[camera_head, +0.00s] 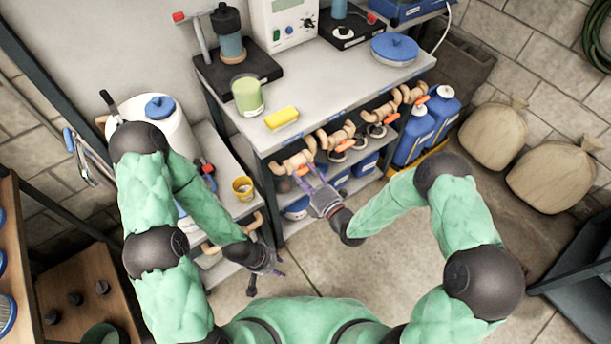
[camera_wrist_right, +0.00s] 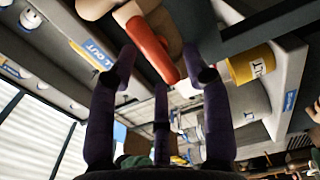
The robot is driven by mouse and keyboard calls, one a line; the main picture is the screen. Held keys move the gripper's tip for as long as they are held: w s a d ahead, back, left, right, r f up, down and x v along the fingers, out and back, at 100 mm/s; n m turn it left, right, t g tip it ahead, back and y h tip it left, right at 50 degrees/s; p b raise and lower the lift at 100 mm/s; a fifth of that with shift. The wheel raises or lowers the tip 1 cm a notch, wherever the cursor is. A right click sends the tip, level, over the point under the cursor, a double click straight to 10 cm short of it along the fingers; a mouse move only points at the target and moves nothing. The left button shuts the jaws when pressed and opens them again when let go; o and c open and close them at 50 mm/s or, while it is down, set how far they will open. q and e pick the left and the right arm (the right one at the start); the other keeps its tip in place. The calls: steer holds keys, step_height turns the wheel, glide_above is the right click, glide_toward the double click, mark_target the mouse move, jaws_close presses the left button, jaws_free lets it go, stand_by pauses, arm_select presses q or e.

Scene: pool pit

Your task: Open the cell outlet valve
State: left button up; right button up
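Several tan valves with orange levers run along the front of the grey bench. The nearest valve (camera_head: 295,161) has my right gripper (camera_head: 309,178) just below it. In the right wrist view, an orange lever (camera_wrist_right: 150,46) hangs down from a tan valve body. The purple fingers of my right gripper (camera_wrist_right: 168,72) stand spread around its lower end. I cannot tell whether any finger touches it. A blue label (camera_wrist_right: 100,55) beside it reads in part "OUT". My left gripper (camera_head: 266,268) is low at the left, beside the lower shelf, with its fingers spread and nothing in them.
The bench top (camera_head: 345,80) holds a green cup (camera_head: 247,96), a yellow block (camera_head: 281,119) and a blue-lidded dish (camera_head: 394,48). Blue bottles (camera_head: 413,135) stand under its right end. A yellow cup (camera_head: 243,188) sits on the left shelf. The floor in front is clear.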

steer(key=v, duration=1.2)
stand_by(0.5)
step_height(320, 180, down, 12)
steer(key=s+d+m+g+h, duration=0.1)
steer(key=d+m+g+h, duration=0.35)
steer(key=m, duration=0.85)
steer(key=s+a+f+m+g+h, duration=0.1)
steer(key=s+f+m+g, duration=0.3)
steer(key=s+m+g, duration=0.5)
steer(key=s+m+h, duration=0.1)
steer(key=s+m, duration=0.3)
steer(key=m, duration=0.1)
steer(key=shift+f+m+g, duration=0.25)
steer(key=shift+m+g, duration=0.1)
steer(key=shift+m, duration=0.05)
steer(key=shift+a, duration=0.1)
